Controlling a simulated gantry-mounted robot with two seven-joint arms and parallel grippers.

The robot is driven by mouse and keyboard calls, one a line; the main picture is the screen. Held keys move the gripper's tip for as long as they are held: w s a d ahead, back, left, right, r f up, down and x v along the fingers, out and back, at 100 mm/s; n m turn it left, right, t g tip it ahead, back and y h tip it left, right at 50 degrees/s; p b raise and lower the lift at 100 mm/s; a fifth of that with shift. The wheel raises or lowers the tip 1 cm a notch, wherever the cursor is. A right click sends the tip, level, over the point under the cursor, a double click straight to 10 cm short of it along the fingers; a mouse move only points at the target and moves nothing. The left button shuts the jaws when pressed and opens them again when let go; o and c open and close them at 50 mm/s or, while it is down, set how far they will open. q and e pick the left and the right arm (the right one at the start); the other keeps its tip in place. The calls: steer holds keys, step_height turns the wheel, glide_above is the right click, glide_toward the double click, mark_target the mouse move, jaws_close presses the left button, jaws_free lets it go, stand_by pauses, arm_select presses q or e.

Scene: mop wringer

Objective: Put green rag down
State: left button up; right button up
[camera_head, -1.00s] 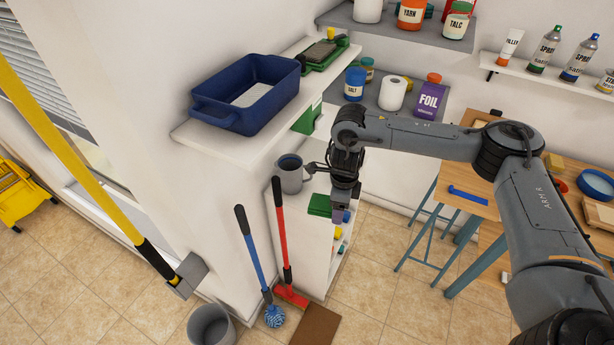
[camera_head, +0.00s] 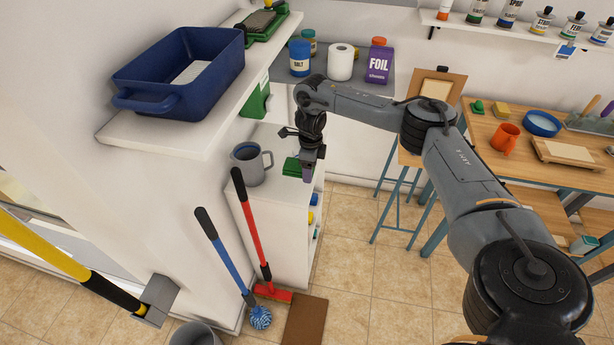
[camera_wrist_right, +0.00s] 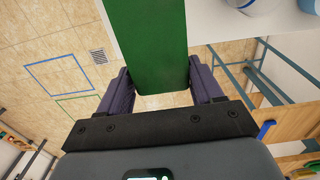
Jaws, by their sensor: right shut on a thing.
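The green rag (camera_head: 291,167) shows in the camera_head view as a small flat green piece at the top of the low white cabinet (camera_head: 272,190), beside the grey mug (camera_head: 250,164). My right gripper (camera_head: 308,172) is shut on it, at the cabinet's right edge. In the right wrist view the rag (camera_wrist_right: 150,38) is a long green strip between the two dark purple fingers of the gripper (camera_wrist_right: 161,84). I cannot tell whether the rag touches the cabinet top. My left gripper is not in view.
A white wall shelf (camera_head: 170,140) holding a blue tub (camera_head: 182,82) is above and left. A blue-handled mop (camera_head: 226,255) and a red-handled tool (camera_head: 250,225) lean by the cabinet. A wooden table (camera_head: 480,135) stands right. Tiled floor (camera_head: 350,270) lies open between.

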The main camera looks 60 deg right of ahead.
steer(key=shift+w+d+f+b, duration=0.45)
steer(key=shift+w+d+f, duration=0.45)
steer(key=shift+w+d, duration=0.15)
steer(key=shift+f+b, duration=1.2)
steer(key=shift+f, duration=0.85)
steer(key=shift+f, duration=0.6)
steer(key=o, duration=1)
steer(key=shift+o, duration=0.2)
